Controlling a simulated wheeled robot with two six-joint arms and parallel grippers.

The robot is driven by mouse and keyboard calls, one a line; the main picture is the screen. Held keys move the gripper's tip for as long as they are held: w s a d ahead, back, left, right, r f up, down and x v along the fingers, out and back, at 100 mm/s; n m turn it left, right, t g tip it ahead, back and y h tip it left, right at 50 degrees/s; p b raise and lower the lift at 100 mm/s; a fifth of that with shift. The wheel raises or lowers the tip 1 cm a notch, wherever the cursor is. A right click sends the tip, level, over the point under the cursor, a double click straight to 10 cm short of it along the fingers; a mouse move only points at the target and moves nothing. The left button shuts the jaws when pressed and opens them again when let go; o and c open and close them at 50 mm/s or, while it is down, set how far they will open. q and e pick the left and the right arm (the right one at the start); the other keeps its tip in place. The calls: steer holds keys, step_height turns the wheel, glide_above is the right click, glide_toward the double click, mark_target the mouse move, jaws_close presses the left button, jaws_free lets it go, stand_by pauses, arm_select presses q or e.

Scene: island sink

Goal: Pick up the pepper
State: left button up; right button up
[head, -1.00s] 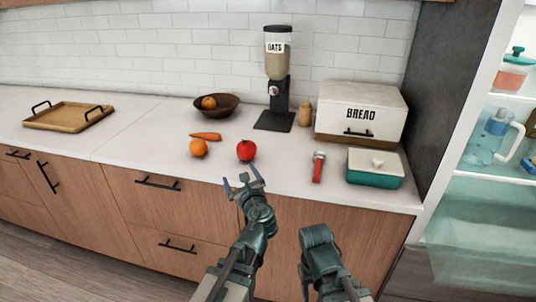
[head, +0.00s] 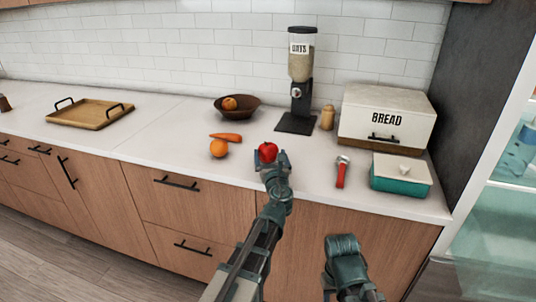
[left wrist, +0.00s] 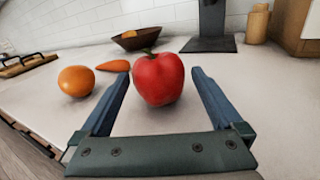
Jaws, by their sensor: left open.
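The red pepper (head: 267,151) with a green stem stands on the white counter near its front edge. In the left wrist view the pepper (left wrist: 158,79) sits between and slightly beyond the two blue fingertips. My left gripper (head: 271,158) is open, with one finger on each side of the pepper and a gap to each; it also shows in the left wrist view (left wrist: 160,88). My right arm shows low in the head view, below the counter edge, and its fingers cannot be made out clearly.
An orange (head: 219,148) and a carrot (head: 226,137) lie left of the pepper. A brown bowl (head: 245,113) and the oats dispenser (head: 300,75) stand behind. A red-handled tool (head: 341,172), a teal dish (head: 400,181) and a bread box (head: 389,115) are to the right.

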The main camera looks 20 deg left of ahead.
arm_select(q)
steer(key=shift+x, duration=2.95)
steer(key=shift+s+a+f, duration=0.1)
steer(key=shift+s+a, duration=0.05)
steer(key=c, duration=1.2)
steer(key=shift+c, duration=0.2)
steer(key=shift+r+p, duration=0.75)
steer(key=shift+r, duration=0.15)
step_height(320, 180, up, 2)
steer(key=shift+p, duration=1.05)
steer(key=d+r+p+v, duration=0.1)
steer(key=v, duration=1.5)
steer(key=shift+w, duration=0.2)
